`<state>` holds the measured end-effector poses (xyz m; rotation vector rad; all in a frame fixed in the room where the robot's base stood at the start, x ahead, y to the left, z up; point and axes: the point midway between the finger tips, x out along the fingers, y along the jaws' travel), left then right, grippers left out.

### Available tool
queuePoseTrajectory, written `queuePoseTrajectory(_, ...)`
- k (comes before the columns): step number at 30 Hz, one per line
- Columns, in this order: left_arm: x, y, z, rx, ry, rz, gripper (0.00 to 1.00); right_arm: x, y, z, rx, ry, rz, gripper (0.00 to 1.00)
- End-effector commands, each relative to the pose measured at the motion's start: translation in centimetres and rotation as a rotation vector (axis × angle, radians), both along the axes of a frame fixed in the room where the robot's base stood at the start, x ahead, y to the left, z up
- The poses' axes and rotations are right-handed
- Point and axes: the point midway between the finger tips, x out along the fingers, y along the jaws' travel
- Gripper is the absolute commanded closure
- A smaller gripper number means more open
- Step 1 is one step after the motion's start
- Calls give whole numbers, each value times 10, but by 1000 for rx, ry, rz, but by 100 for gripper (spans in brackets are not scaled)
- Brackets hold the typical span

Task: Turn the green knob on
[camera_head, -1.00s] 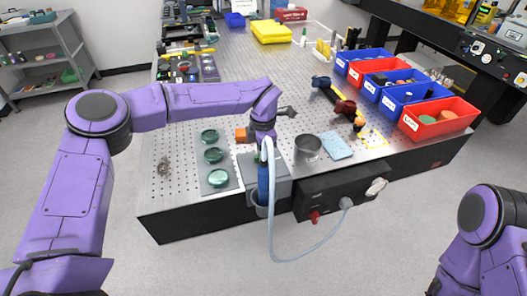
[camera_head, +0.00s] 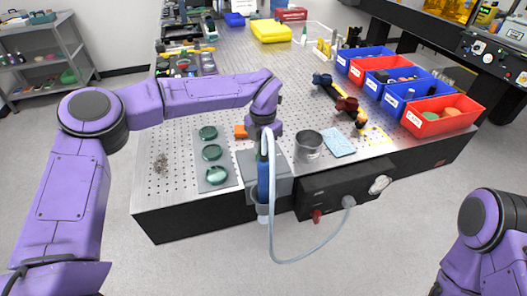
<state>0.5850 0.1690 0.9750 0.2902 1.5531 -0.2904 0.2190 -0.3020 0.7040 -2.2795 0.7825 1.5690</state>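A small green part (camera_head: 262,153), which looks like the green knob, shows at the top of a blue cylinder (camera_head: 263,180) at the table's front edge. A pale hose loops beside it. My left gripper (camera_head: 265,134) points down just above the green part. Its fingers are small and partly hidden by my wrist, so I cannot tell whether they are open or touch the knob. My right arm shows at the lower right, and its gripper is out of view.
A black box with a red knob (camera_head: 317,216) and a gauge (camera_head: 380,184) hangs at the table front. A metal cup (camera_head: 309,144) stands right of my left gripper, and a plate with green discs (camera_head: 213,176) lies left of it. Blue and red bins (camera_head: 442,116) line the right side.

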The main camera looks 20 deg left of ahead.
Motion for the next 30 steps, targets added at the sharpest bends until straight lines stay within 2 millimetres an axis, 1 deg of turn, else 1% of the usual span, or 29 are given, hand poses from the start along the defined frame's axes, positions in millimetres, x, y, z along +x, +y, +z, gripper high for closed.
queuePoseTrajectory(1,1,0,-1,-1,-5,44,100,0,0,-6,0,0,0,57)
queuePoseTrajectory(21,2,0,-1,-3,-7,668,100,0,0,-53,0,0,0,57)
queuePoseTrajectory(30,2,0,0,-2,-7,867,100,0,0,-69,0,0,0,57)
